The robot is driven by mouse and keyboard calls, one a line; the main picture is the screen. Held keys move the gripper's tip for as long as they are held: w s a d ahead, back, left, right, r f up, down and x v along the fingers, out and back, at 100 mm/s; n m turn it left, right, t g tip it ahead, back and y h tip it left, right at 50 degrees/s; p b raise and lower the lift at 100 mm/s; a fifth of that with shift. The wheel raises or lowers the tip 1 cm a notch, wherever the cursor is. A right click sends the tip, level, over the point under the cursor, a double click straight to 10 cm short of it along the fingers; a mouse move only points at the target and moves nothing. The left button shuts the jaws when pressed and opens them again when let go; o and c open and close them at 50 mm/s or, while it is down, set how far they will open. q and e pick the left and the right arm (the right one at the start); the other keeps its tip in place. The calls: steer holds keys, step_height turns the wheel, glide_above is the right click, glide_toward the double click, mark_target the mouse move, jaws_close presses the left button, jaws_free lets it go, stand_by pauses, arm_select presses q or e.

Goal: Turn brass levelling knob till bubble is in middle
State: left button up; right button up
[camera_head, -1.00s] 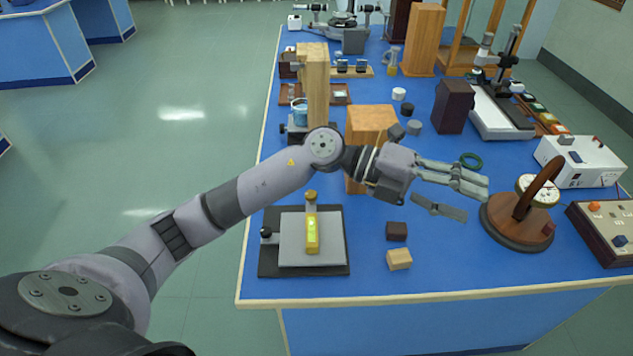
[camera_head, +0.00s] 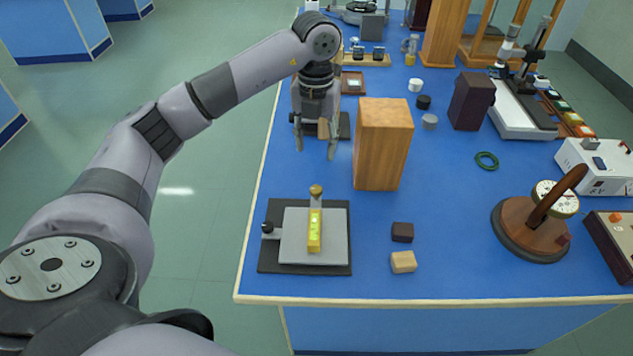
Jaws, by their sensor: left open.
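The brass levelling knob (camera_head: 316,190) stands upright at the back edge of a grey levelling plate (camera_head: 333,246) on a black base. A yellow-green spirit level (camera_head: 314,231) lies on the plate in front of the knob. Its bubble is too small to place. A black knob (camera_head: 267,227) sits at the plate's left side. My left gripper (camera_head: 316,152) points down, open and empty, above and behind the brass knob, apart from it. My right gripper is not in view.
A tall wooden block (camera_head: 383,145) stands just right of my left gripper. A dark block (camera_head: 402,232) and a light wooden block (camera_head: 403,261) lie right of the plate. A round wooden-based gauge (camera_head: 532,228) stands farther right. The bench front is clear.

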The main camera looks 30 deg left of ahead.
mark_target(316, 189)
arm_select(q)
step_height(316, 189, down, 13)
steer(key=shift+f+p, duration=0.15)
steer(key=shift+p, duration=0.8)
steer(key=shift+c, duration=0.2)
jaws_close()
